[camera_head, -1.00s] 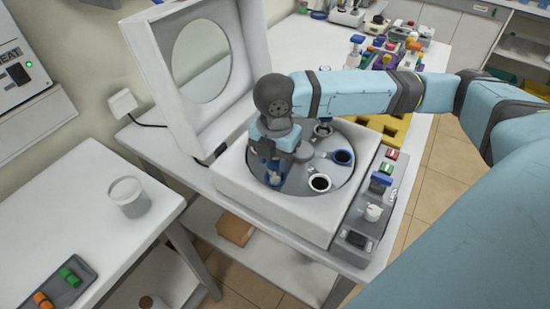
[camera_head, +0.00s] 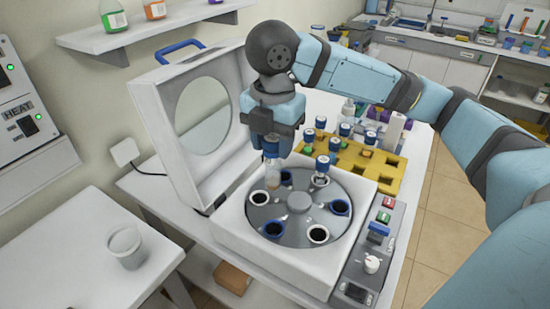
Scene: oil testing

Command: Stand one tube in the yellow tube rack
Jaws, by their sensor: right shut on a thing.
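My right gripper (camera_head: 272,142) points down over the back left of the centrifuge rotor and is shut on a blue-capped tube (camera_head: 273,170). The tube hangs upright, its lower end just above or at the rotor; I cannot tell if it is fully clear. The yellow tube rack (camera_head: 383,174) stands behind the centrifuge, to the right of the gripper. Several blue-capped tubes stand in it, and some of its holes are empty. Another blue-capped tube (camera_head: 322,168) sits in the rotor at its back right. My left gripper is not in view.
The open centrifuge (camera_head: 268,265) has its lid (camera_head: 190,100) raised on the left, close to my right gripper. Its rotor (camera_head: 299,235) shows several empty holes. A control panel (camera_head: 371,262) is on its right.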

